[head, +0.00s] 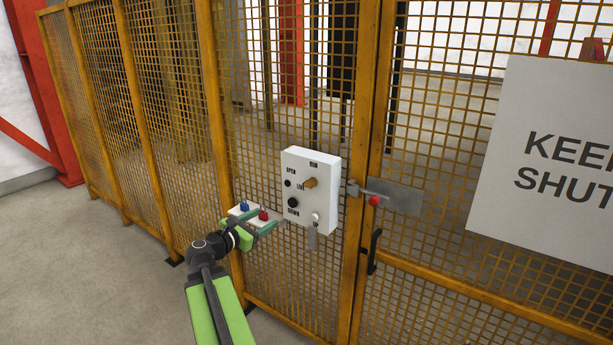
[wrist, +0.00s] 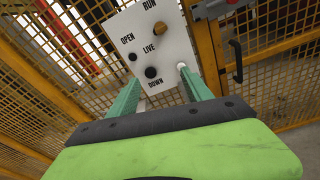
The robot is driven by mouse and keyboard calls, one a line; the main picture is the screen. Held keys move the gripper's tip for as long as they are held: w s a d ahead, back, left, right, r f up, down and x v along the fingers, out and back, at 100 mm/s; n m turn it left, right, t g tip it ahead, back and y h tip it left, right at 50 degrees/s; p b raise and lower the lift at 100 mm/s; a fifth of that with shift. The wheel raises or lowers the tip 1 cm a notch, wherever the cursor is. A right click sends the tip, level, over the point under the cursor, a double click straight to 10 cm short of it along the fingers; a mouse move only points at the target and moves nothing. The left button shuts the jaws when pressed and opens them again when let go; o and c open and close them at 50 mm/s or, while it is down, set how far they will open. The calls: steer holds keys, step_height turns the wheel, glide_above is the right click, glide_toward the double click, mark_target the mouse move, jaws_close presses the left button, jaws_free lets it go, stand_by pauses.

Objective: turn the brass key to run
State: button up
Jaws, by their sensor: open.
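The brass key (head: 310,183) is on the white control box (head: 326,208), below the RUN label and beside the LIVE label. In the wrist view the brass key (wrist: 165,37) looks elongated and slanted, its outer end toward the upper right. I cannot tell its exact setting. My gripper (head: 268,216) is open and empty, lower left of the key in the head view and apart from it. In the wrist view its green fingers (wrist: 160,74) reach up toward the lower part of the box, and the key is above and beyond the tips.
The box also bears a black knob (head: 293,202) and a white button (head: 315,217). A pale block with blue (head: 244,207) and red (head: 263,215) parts shows by my fingers. Yellow mesh fencing stands behind. A gate latch (head: 374,200) and black handle (head: 373,251) are right.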

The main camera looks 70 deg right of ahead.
mark_target(307, 185)
steer(key=s+d+r, duration=0.1)
steer(key=s+d, duration=0.1)
steer(key=d, duration=0.4)
steer(key=s+d+r+n, duration=0.1)
steer(key=s+d, duration=0.2)
steer(key=d, duration=0.4)
steer(key=s+d+r+n+h, duration=0.1)
steer(key=s+d, duration=0.1)
steer(key=d, duration=0.4)
steer(key=shift+s+d+r+g, duration=0.25)
steer(key=shift+r+g, duration=0.05)
steer(key=shift+g, duration=0.1)
